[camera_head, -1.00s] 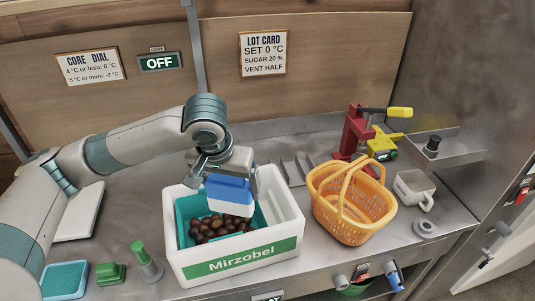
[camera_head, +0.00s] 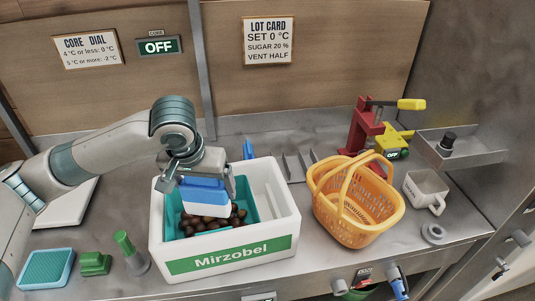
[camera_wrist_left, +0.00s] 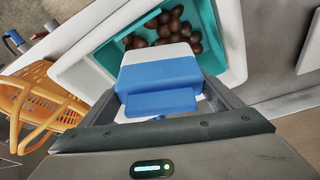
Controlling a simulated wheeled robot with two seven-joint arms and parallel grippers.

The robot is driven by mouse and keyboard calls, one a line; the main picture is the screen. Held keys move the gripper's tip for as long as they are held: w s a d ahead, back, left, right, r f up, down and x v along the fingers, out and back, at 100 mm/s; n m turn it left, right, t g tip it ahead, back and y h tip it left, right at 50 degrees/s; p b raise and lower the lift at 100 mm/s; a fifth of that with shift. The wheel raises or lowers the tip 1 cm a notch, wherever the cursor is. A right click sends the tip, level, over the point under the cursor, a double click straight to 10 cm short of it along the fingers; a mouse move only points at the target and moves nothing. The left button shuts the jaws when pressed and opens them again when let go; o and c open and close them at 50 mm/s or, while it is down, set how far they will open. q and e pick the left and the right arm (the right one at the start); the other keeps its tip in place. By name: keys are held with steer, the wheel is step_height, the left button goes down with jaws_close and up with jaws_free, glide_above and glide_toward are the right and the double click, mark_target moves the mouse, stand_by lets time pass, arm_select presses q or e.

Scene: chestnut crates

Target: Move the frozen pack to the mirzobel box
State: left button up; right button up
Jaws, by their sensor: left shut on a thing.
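The frozen pack (camera_head: 206,197), blue on top and white below, is held in my left gripper (camera_head: 205,183). It also shows in the left wrist view (camera_wrist_left: 160,78) between the two fingers of the left gripper (camera_wrist_left: 160,100). The pack hangs above the white Mirzobel box (camera_head: 285,238), over its teal inner bin (camera_head: 249,206). Brown chestnuts (camera_head: 218,221) lie in the bin, partly hidden by the pack. I cannot tell whether the pack touches the chestnuts. My right gripper is not in view.
An orange basket (camera_head: 350,236) stands right of the box, with a mug (camera_head: 424,190) beyond it. A red and yellow press (camera_head: 362,135) stands behind. A green-topped tool (camera_head: 126,246), a green block (camera_head: 95,263) and a blue tray (camera_head: 46,269) lie left of the box.

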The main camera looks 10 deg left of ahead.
mark_target(207, 196)
arm_select(q)
step_height(207, 196, down, 2)
steer(key=shift+b, duration=0.65)
steer(key=shift+f+b, duration=0.3)
steer(key=shift+f, duration=0.2)
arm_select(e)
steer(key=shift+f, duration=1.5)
